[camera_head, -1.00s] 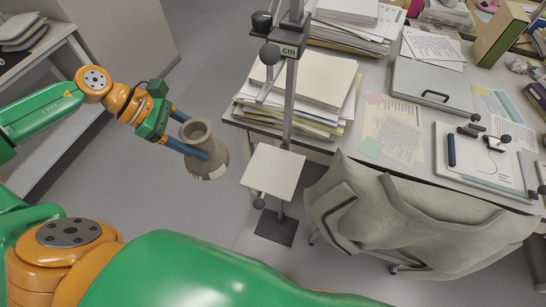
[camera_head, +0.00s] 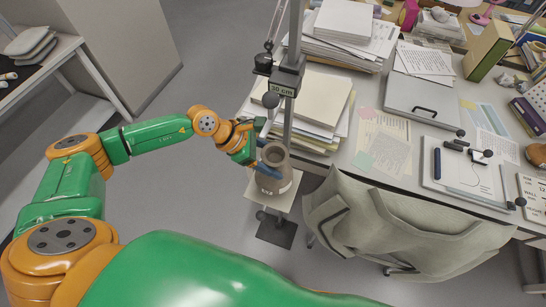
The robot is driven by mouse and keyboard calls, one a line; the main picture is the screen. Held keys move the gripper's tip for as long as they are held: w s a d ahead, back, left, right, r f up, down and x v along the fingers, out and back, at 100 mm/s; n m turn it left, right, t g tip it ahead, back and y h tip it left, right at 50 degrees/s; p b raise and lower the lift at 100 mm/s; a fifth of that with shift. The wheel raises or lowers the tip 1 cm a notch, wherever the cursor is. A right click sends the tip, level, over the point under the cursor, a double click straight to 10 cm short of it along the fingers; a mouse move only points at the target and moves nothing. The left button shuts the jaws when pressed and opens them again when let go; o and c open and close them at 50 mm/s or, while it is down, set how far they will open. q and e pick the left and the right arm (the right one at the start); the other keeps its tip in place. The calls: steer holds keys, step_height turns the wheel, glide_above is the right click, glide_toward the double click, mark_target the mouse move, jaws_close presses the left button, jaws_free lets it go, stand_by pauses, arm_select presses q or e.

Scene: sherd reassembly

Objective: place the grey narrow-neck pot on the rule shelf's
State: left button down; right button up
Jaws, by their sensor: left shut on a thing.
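The grey narrow-neck pot (camera_head: 276,172) is upright, over the small square white shelf (camera_head: 284,200) of the rule stand. My left gripper (camera_head: 268,165) is shut on the pot, coming in from the left, with its blue fingers at the neck and side. The pot covers much of the shelf; I cannot tell whether its base touches it. The rule's grey post (camera_head: 290,118) rises behind the pot and carries a head marked "30 cm" (camera_head: 282,90). My right gripper is not in view.
A dark base plate (camera_head: 277,232) stands on the floor below the shelf. A chair with a draped grey-green cloth (camera_head: 395,220) is close on the right. Paper stacks (camera_head: 322,105) fill the desk edge behind the post. The floor to the left is clear.

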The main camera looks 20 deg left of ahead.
arm_select(q)
steer(key=shift+c, duration=2.2)
jaws_free()
steer(key=shift+f, duration=0.15)
steer(key=o, duration=0.4)
steer(key=shift+s, duration=0.1)
steer(key=shift+r, duration=0.2)
steer(key=shift+a+r, duration=0.2)
steer(key=shift+a, duration=0.1)
steer(key=b+v, duration=0.3)
steer(key=v, duration=0.8)
steer(key=shift+r+b, duration=0.25)
steer(key=shift+b, duration=0.15)
